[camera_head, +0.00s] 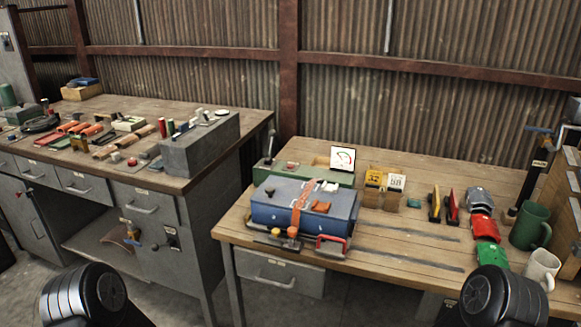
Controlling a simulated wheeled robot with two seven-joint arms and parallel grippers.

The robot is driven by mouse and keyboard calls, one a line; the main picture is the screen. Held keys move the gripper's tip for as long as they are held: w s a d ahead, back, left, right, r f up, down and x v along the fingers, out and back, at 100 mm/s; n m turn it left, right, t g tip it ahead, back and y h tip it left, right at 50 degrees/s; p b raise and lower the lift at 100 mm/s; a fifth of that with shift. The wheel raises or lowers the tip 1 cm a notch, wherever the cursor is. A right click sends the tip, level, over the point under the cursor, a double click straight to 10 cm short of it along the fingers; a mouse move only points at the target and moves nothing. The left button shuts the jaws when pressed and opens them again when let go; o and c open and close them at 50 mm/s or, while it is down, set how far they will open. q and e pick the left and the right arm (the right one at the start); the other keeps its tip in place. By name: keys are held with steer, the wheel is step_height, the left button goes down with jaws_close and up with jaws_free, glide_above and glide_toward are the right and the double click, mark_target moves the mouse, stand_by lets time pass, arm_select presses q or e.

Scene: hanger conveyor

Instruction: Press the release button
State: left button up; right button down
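I cannot tell for certain which part is the release button. A small red knob (132,161) sits on the front of the left workbench top. An orange knob (292,232) stands at the front of the blue box (275,211) on the right workbench, below an orange strap. Black rounded parts of my two arms show at the bottom left and bottom right corners, apart from both benches. Neither gripper's fingers show.
The left workbench (187,185) carries many small tools and a grey block (203,148). The right workbench (402,256) holds a dial gauge (342,158), yellow and red holders, and a green mug (530,226) with a white mug (542,268). Its front middle is fairly clear.

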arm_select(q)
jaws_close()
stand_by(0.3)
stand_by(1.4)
